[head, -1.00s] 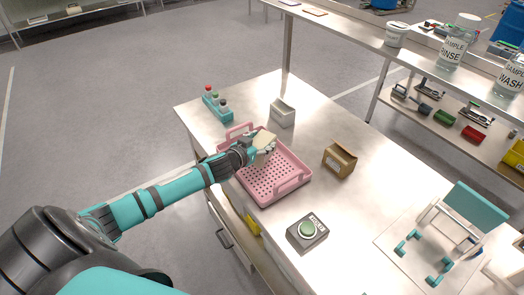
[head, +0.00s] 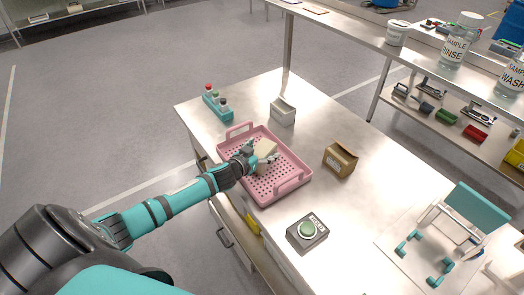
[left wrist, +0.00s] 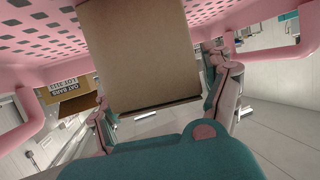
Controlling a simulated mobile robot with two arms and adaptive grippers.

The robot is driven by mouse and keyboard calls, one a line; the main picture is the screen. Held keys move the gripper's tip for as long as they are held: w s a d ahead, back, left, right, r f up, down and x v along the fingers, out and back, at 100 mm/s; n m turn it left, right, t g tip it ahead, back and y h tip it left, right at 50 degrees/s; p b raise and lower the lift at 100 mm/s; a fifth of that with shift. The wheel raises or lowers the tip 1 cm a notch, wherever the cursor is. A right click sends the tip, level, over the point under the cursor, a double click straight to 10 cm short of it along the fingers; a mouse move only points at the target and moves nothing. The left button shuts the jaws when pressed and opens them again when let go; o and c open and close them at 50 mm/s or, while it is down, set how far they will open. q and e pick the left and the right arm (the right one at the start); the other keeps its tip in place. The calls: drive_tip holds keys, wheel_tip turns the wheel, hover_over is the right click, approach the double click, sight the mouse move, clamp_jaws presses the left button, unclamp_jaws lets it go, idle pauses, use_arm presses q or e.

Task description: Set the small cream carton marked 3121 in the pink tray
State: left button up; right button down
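The small cream carton (head: 265,151) is in the pink tray (head: 291,186), apparently on its perforated floor. No marking on it is readable from here. In the left wrist view, the carton (left wrist: 145,55) fills the upper middle as a plain tan face, and the tray (left wrist: 40,45) surrounds it. My left gripper (head: 261,156) reaches into the tray from the left, with its fingers on both sides of the carton. They look open, with a narrow gap beside the right finger in the left wrist view (left wrist: 160,105). My right gripper is not in view.
A green-button box (head: 307,232) is in front. Bare table (head: 365,210) lies right.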

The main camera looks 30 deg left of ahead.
drive_tip(key=shift+w, duration=0.2)
use_arm(q)
drive_tip(key=shift+r, duration=0.1)
drive_tip(key=shift+s, duration=0.4)
drive_tip(key=shift+b+v, duration=0.65)
drive_tip(key=shift+v, duration=5)
use_arm(e)
drive_tip(key=shift+w+a+f, duration=0.2)
drive_tip(key=shift+w+f, duration=0.1)
drive_tip(key=shift+f, duration=0.35)
